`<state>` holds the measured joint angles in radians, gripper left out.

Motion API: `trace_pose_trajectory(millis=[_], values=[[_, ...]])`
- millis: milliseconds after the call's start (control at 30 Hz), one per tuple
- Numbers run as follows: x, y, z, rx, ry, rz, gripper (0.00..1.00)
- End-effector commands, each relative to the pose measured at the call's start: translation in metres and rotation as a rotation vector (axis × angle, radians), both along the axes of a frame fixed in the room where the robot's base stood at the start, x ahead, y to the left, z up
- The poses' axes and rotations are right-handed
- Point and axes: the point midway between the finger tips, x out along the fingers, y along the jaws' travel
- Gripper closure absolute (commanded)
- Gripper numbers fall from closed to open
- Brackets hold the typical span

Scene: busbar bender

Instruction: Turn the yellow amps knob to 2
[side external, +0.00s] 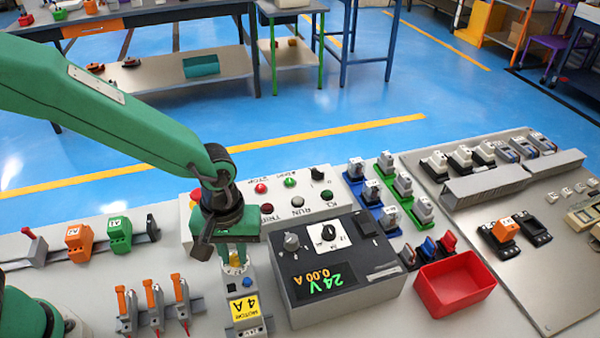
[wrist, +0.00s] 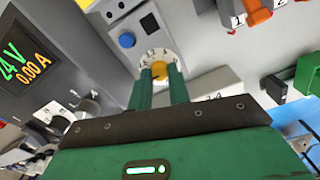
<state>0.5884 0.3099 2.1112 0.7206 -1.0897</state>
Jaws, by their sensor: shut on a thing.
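The yellow amps knob (wrist: 159,70) sits on a round white dial on the face of a grey motor unit. My gripper (wrist: 161,78) is shut on it, with one green finger on each side. In the side external view my gripper (side external: 236,258) points down onto the motor unit (side external: 245,295), and the knob shows only as a small yellow patch between the fingers. The unit carries a blue button (wrist: 127,40) and a yellow label (side external: 244,307) reading 4 A. The dial's numbers are too small to read, so the knob's setting cannot be told.
A grey power supply (side external: 335,275) showing 24 V and 0.00 A stands close on the right. Orange-levered breakers (side external: 153,306) stand on the left. A white button box (side external: 297,198) is behind, and a red bin (side external: 455,285) lies further right.

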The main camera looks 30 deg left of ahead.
Motion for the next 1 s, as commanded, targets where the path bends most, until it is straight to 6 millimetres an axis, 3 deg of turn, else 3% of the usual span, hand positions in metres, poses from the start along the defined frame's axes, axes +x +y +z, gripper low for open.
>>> trace_pose_trajectory(millis=[533,567,667,1000], values=[[0.0003,0.0001,0.0016,0.000,-0.001,0.039,1.00],[0.0003,0.0001,0.0016,0.000,-0.001,0.039,0.78],[0.0003,0.0001,0.0014,0.000,-0.001,0.038,0.60],[0.0001,0.0000,0.0016,-0.001,0.000,0.037,0.60]])
